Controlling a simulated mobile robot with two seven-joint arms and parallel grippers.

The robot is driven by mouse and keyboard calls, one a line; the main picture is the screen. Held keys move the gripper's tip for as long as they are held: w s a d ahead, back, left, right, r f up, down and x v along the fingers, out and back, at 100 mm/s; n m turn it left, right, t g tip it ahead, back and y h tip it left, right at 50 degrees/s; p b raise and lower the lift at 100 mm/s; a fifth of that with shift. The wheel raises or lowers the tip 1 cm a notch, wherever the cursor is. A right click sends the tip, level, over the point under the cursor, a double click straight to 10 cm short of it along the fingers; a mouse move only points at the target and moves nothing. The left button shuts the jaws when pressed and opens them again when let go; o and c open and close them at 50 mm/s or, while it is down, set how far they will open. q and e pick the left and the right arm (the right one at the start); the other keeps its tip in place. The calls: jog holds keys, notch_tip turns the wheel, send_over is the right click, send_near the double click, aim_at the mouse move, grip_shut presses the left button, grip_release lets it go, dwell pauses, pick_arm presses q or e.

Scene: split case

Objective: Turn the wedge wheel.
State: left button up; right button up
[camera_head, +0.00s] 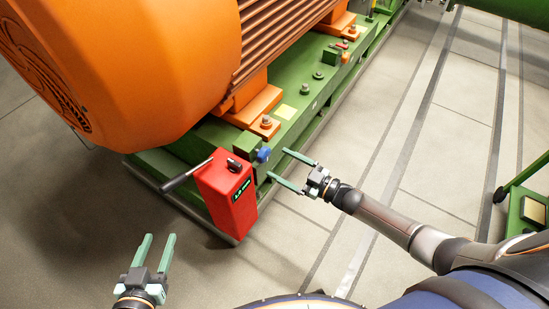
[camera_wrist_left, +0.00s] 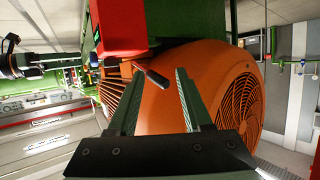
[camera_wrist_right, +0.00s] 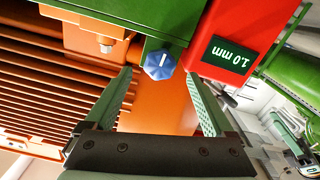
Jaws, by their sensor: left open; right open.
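A blue faceted knob with a white mark (camera_head: 263,154), apparently the wedge wheel, sits on the green base beside the red box (camera_head: 228,195). In the right wrist view, the knob (camera_wrist_right: 159,65) appears between the fingertips, with its mark slanting. My right gripper (camera_head: 278,164) is open and faces the knob, with a gap in the head view. The red box carries a display (camera_wrist_right: 231,54) reading "1.0 mm" and a dark-gripped lever (camera_head: 186,174). My left gripper (camera_head: 159,237) is open and empty, in front of the box; the lever (camera_wrist_left: 154,75) shows between its fingers in the left wrist view.
The large orange motor (camera_head: 130,70) stands on the green base frame (camera_head: 310,95) behind the box. Orange feet with bolts (camera_head: 266,121) lie near the knob. Another green frame (camera_head: 525,205) stands at the right. The floor (camera_head: 440,150) between them is clear.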

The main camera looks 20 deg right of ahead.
pick_arm(q)
jog(key=s+f+g+p, duration=0.1)
jog(key=s+f+g, duration=0.2)
jog(key=f, duration=0.3)
jog(key=shift+s+f+n+y, duration=0.3)
jog(key=shift+s, duration=0.45)
pick_arm(e)
jog(key=v, duration=0.9)
jog(key=s+a+f+m+h, duration=0.1)
jog(key=s+a+m+h, duration=0.4)
jog(key=a, duration=0.4)
jog(key=s+r+m+g+h, duration=0.2)
jog(key=s+g+h, duration=0.15)
jog(key=s, duration=0.35)
pick_arm(q)
notch_tip(320, 180, up, 14)
jog(key=s+a+p, duration=0.2)
jog(key=p, duration=1.7)
jog(key=shift+a+f+n+g+y+p, duration=0.2)
jog(key=shift+f+n+g+y+p, duration=0.1)
jog(key=shift+n+y+p, duration=0.1)
pick_arm(e)
notch_tip(320, 180, up, 13)
jog(key=s+d+m+g, duration=0.1)
jog(key=s, duration=0.1)
jog(key=shift+s+d, duration=0.25)
jog(key=shift+s, duration=0.05)
